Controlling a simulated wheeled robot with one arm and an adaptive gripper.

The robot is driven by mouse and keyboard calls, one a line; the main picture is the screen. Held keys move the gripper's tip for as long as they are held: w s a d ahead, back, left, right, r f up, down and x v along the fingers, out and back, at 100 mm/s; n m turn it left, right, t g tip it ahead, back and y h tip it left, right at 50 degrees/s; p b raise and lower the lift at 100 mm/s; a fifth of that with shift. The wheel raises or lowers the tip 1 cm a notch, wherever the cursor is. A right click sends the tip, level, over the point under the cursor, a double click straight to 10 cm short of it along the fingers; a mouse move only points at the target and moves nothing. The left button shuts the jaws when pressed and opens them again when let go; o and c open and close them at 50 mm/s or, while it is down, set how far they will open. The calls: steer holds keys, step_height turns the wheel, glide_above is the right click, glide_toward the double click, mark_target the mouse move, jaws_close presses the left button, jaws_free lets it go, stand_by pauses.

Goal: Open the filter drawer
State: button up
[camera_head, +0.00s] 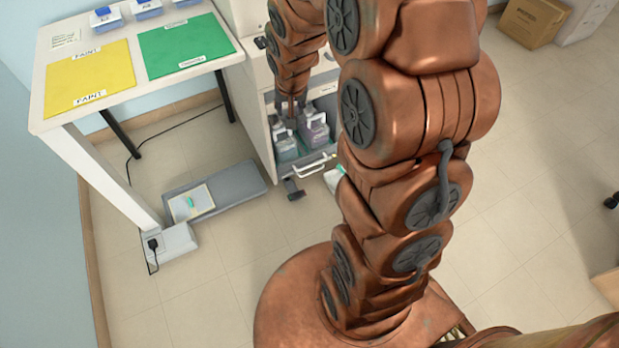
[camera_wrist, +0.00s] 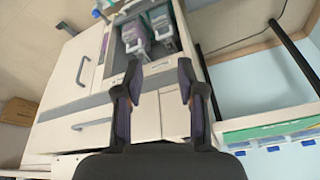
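The white cabinet (camera_head: 260,110) stands right of the table, and it fills much of the wrist view (camera_wrist: 145,117). Two front panels with bar handles show in the wrist view: one handle (camera_wrist: 82,70) is upper left and another handle (camera_wrist: 91,124) is below it. No readable label marks either as the filter drawer. A pale handle (camera_head: 313,167) shows low at the cabinet in the head view. My gripper (camera_wrist: 160,64) is open, its two fingers apart with nothing between them, over the cabinet front. In the head view my arm hides much of the cabinet.
Bottles (camera_head: 314,130) stand in an open lower compartment. The table left holds a yellow mat (camera_head: 90,78) and a green mat (camera_head: 186,46). A grey floor device (camera_head: 235,182) lies below. A cardboard box (camera_head: 533,20) stands behind. Floor at right is mostly clear.

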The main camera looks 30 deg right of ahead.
steer(key=w+d+f+m+t+b, duration=0.2)
steer(key=w+d+f+b, duration=0.3)
steer(key=f, duration=0.5)
steer(key=w+d+f+m+t+b, duration=0.1)
steer(key=w+d+f+t+b, duration=0.15)
steer(key=w+f, duration=0.7)
steer(key=m+t+b, duration=0.4)
steer(key=m+b, duration=0.2)
steer(key=b, duration=0.5)
glide_above(310, 172)
steer(key=a, duration=0.2)
step_height(310, 172, down, 30)
steer(key=s+d+f+m+t+b, duration=0.1)
steer(key=s+f+m+t+b, duration=0.45)
steer(key=f, duration=0.85)
steer(key=shift+w+d+f+n+g+b, duration=0.15)
steer(key=shift+w+f+g+b, duration=0.2)
steer(key=shift+w+b, duration=0.5)
steer(key=shift+w+d+f+n+g+b, duration=0.15)
steer(key=shift+w+f+g+b, duration=0.25)
steer(key=shift+w, duration=0.65)
steer(key=shift+w+d+f+n+g+b, duration=0.15)
steer(key=shift+w+g+b, duration=0.1)
steer(key=shift+w+b, duration=0.65)
jaws_close()
